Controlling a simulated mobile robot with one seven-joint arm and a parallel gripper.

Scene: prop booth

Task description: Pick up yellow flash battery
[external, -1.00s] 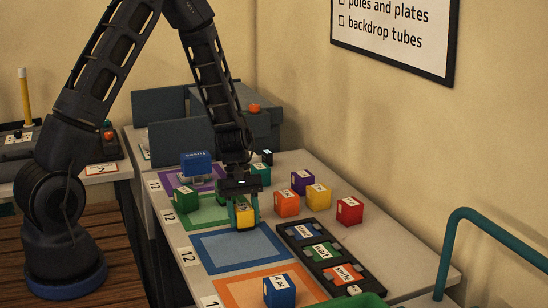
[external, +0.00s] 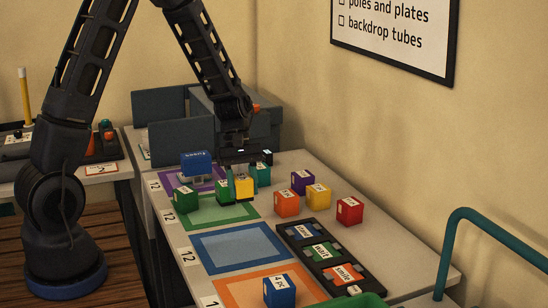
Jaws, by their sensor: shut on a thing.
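My gripper (external: 240,186) points down over the far part of the table and is shut on a yellow battery block (external: 244,188). The block sits between the fingers, apparently above the table near the green-framed square (external: 235,212); the exact gap cannot be told. A second yellow-orange block (external: 318,196) stands to the right, apart from my gripper, between a purple block (external: 301,182) and a red block (external: 349,211).
Close around my gripper stand a green block (external: 222,188), a teal block (external: 263,175) and a blue block (external: 196,163). An orange block (external: 287,203) stands to its right. A black labelled tray (external: 310,232) lies in front. The blue-framed square (external: 240,252) is empty.

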